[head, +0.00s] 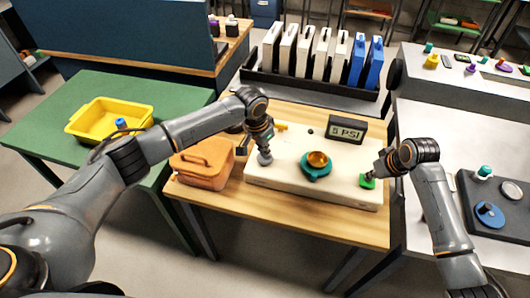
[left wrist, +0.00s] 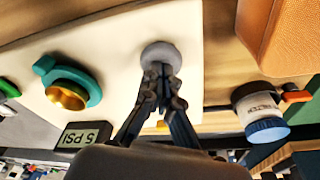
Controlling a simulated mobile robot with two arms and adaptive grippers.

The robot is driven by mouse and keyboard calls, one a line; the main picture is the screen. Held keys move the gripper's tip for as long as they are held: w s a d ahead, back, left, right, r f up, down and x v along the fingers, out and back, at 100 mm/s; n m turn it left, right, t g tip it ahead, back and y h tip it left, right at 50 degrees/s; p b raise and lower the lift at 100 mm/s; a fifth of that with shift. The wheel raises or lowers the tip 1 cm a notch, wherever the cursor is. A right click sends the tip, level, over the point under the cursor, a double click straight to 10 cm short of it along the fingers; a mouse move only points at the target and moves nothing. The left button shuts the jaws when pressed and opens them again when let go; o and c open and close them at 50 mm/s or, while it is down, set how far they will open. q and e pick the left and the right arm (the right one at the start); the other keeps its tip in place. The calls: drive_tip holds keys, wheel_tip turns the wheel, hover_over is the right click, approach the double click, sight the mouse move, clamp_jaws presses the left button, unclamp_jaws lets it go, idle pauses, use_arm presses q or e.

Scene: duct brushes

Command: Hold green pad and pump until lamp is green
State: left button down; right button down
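The green pad (head: 367,182) is at the right end of a cream board (head: 290,183). My right gripper (head: 369,176) is down at the pad; its fingers are too small to read. A grey round pump button (left wrist: 161,54) is on the board's left part. My left gripper (left wrist: 158,76) has its fingertips together at this button, apparently touching it, and partly hides it in the head view. A teal ring with an amber-gold dome (head: 318,159), perhaps the lamp, sits between them; it shows no green light. The display (head: 347,130) reads 5 PSI.
A brown leather-like case (head: 203,165) stands left of the board. A white canister with a blue cap (left wrist: 262,115) is near it. A black rack (head: 310,84) with white and blue folders is behind. A yellow bin (head: 100,120) is on the green table.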

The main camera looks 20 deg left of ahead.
drive_tip(key=shift+f, duration=0.1)
use_arm(q)
drive_tip(key=shift+v, duration=1.05)
drive_tip(key=shift+w+d+f, duration=0.1)
drive_tip(key=shift+w, duration=0.1)
idle(0.3)
drive_tip(key=shift+x, duration=1)
drive_tip(key=shift+s, duration=0.25)
drive_tip(key=shift+v, duration=1.1)
drive_tip(key=shift+w, duration=0.25)
